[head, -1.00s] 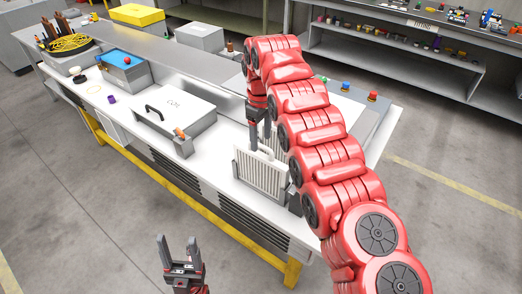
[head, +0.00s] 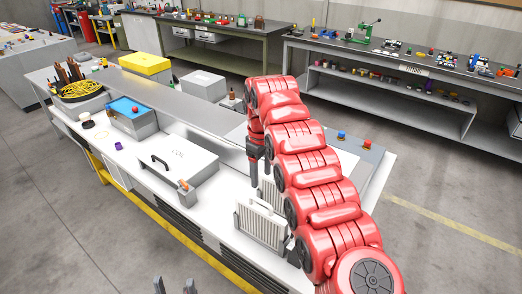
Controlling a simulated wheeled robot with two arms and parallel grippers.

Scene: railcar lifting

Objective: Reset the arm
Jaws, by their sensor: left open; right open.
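My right arm reaches over the workbench from the lower right. Its gripper (head: 254,182) points down just behind a white finned panel with a handle (head: 262,224). Its jaws are open, and the arm partly hides the area around them. A second finned piece is partly hidden behind the front panel. My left gripper (head: 173,286) shows only as two separated dark fingertips at the bottom edge, open, in front of the bench with nothing seen between them.
Shelving (head: 390,95) stands behind. Floor is clear in front and at right.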

